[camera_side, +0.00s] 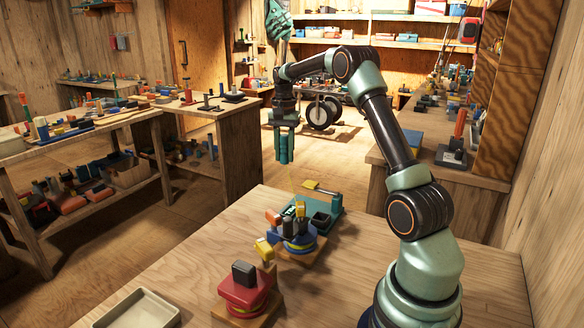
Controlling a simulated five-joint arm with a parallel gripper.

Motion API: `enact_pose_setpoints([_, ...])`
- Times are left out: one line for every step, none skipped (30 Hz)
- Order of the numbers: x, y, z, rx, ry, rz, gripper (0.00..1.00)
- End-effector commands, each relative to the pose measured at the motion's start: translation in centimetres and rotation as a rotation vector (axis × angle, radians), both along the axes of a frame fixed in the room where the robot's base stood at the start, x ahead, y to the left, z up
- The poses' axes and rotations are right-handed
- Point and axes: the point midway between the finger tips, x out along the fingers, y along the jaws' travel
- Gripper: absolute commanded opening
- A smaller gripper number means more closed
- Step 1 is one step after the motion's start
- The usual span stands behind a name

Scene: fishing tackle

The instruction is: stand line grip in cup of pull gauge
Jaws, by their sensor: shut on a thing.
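My gripper (284,157) points down, shut, high above the far edge of the near wooden table. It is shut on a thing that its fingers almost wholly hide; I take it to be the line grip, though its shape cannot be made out. A faint thin yellow strand (291,180) shows just below the fingertips. A teal device (329,204) with a yellow-ended lever and a dark square cup (319,221) stands on the table below and right of my gripper, clearly apart from it. It looks like the pull gauge.
A blue reel-like device (297,243) with yellow and orange parts stands in front of the teal one. A red device (244,290) with a black block stands nearer. An empty shallow tray (136,311) lies at the front left. The table's left part (190,262) is clear.

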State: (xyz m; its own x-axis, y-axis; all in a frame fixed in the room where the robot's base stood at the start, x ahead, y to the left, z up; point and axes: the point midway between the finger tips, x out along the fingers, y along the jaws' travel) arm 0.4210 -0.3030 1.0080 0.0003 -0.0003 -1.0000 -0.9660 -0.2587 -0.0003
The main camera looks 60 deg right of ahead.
Motion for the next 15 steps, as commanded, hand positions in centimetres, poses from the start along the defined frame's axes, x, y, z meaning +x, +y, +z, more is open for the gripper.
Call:
enact_pose_setpoints([-1.2,-0.1,-0.3,0.0,0.0,-0.003,0.0])
enact_pose_setpoints([-1.8,-0.1,-0.5,0.0,0.0,-0.003,0.0])
enact_pose_setpoints([-2.6,-0.1,-0.9,0.001,0.001,-0.003,0.0])
enact_pose_setpoints([-3.2,-0.1,-1.1,0.0,0.0,-0.003,0.0])
enact_pose_setpoints([-3.9,-0.1,-1.4,0.0,0.0,-0.003,0.0])
enact_pose_setpoints([-4.8,0.1,-1.7,0.001,0.001,-0.003,0.0])
enact_pose_setpoints([-5.4,0.1,-2.0,-0.001,0.0,-0.003,0.0])
enact_pose_setpoints([-6.1,0.2,-2.2,0.0,0.0,-0.003,0.0])
enact_pose_setpoints([-7.0,0.4,-2.6,0.0,0.0,-0.003,0.0])
enact_pose_setpoints([-7.6,0.5,-2.8,-0.001,-0.001,-0.003,0.0])
enact_pose_setpoints([-8.2,0.7,-3.1,0.0,0.0,-0.003,0.0])
enact_pose_setpoints([-9.0,0.9,-3.4,-0.001,0.0,-0.002,0.0])
enact_pose_setpoints([-9.6,1.0,-3.6,-0.001,-0.001,-0.002,0.0])
enact_pose_setpoints([-10.1,1.2,-3.9,-0.001,0.0,-0.003,0.0])
enact_pose_setpoints([-10.8,1.4,-4.1,-0.001,-0.001,-0.002,0.0])
